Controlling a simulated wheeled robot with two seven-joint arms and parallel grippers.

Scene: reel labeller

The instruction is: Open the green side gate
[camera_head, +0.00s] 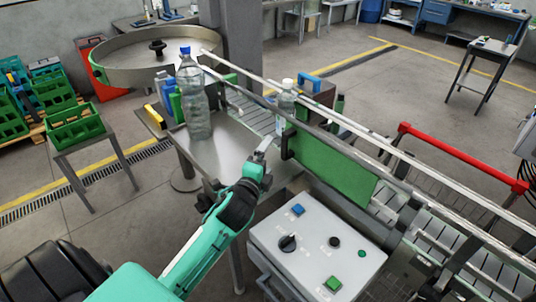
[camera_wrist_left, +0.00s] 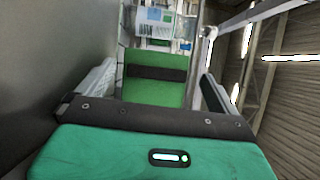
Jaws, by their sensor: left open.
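The green side gate (camera_head: 335,168) stands upright along the near side of the conveyor, lined up with the rail. Its black handle (camera_head: 287,142) is at the gate's left end. My left gripper (camera_head: 266,147) is just left of the handle, apart from it, with its jaws open and empty. In the left wrist view the gate (camera_wrist_left: 155,94) and its dark handle bar (camera_wrist_left: 157,73) show ahead between the two spread fingers (camera_wrist_left: 155,88). My right gripper is not in view.
A large bottle with a blue cap (camera_head: 195,100) stands on the metal table left of my gripper. A white-capped bottle (camera_head: 286,98) stands on the conveyor behind the gate. A control box (camera_head: 318,250) with buttons sits below the gate, close to my forearm.

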